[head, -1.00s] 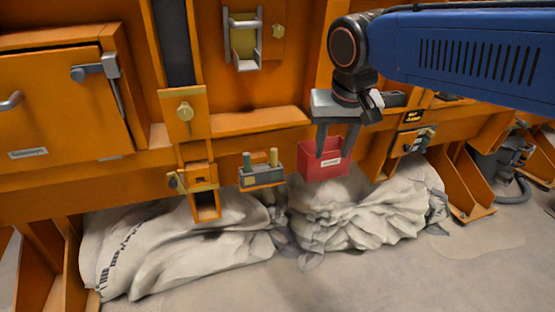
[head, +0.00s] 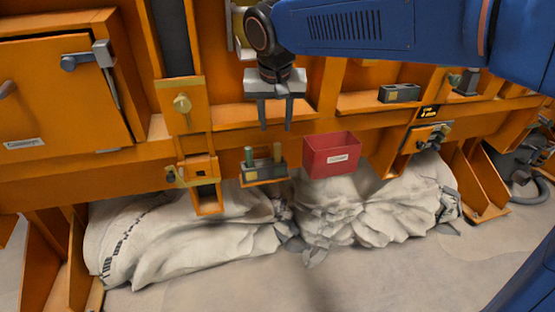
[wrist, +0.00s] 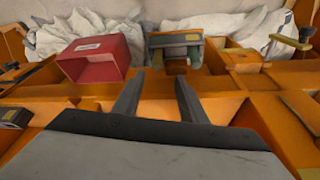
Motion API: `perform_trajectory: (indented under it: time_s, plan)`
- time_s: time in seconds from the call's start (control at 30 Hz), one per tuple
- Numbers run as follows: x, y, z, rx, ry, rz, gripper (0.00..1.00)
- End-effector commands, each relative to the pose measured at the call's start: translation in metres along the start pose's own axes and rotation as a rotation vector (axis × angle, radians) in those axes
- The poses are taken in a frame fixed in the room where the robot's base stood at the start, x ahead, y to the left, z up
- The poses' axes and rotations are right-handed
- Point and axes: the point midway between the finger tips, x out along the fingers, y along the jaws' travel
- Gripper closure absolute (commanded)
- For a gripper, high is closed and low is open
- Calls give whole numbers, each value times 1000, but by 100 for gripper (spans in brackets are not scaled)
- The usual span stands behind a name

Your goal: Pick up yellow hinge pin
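The yellow hinge pin (head: 278,153) stands upright in the right part of a small grey holder (head: 263,172) on the orange frame. A green pin (head: 249,156) stands left of it. My gripper (head: 275,126) is open and empty, fingers pointing down, above the holder and apart from the pin. In the wrist view its two fingers (wrist: 158,80) are spread with nothing between them.
A red bin (head: 331,156) hangs right of the holder, close by. A brass-knobbed latch plate (head: 181,104) and an orange bracket (head: 205,197) are to the left. A dark box (head: 399,93) sits on the right ledge. White sacks (head: 190,240) lie below.

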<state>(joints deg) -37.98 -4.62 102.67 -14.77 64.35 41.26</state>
Motion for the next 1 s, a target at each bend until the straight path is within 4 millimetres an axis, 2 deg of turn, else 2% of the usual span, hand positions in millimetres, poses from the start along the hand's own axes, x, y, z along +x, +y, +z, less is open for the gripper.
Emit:
perform_trajectory:
  time_s: [0.1, 0.23, 0.53, 0.8, 1.0]
  plan:
    - [22, 1, 0, 1, -3, 2, 62]
    - [42, 1, 1, 0, -3, 2, 62]
    - [61, 2, 0, 0, -1, 1, 62]
    - [96, 6, 2, 0, -2, 1, 62]
    - [108, 6, 2, 0, 0, 0, 62]
